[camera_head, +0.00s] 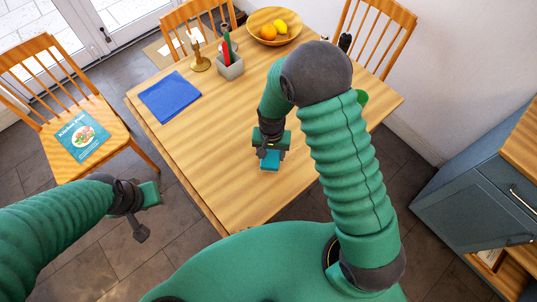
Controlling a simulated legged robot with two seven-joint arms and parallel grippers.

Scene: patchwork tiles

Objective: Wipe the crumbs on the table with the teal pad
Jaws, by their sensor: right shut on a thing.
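The teal pad (270,166) is near the front middle of the wooden table (200,140). My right gripper (269,153) is shut on the pad from above. The pad is at or very near the tabletop; I cannot tell whether it touches. I cannot make out any crumbs; my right arm hides part of the table. My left gripper (146,210) is off the table's front left side, over the floor, with nothing visible in it. I cannot tell whether its fingers are apart.
A blue cloth (170,97) lies at the table's left. A brass candlestick (200,62), a utensil holder (230,67) and a wooden bowl (285,37) with fruit stand toward the back. A green item (361,97) shows behind my arm. Chairs surround the table; its front left surface is clear.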

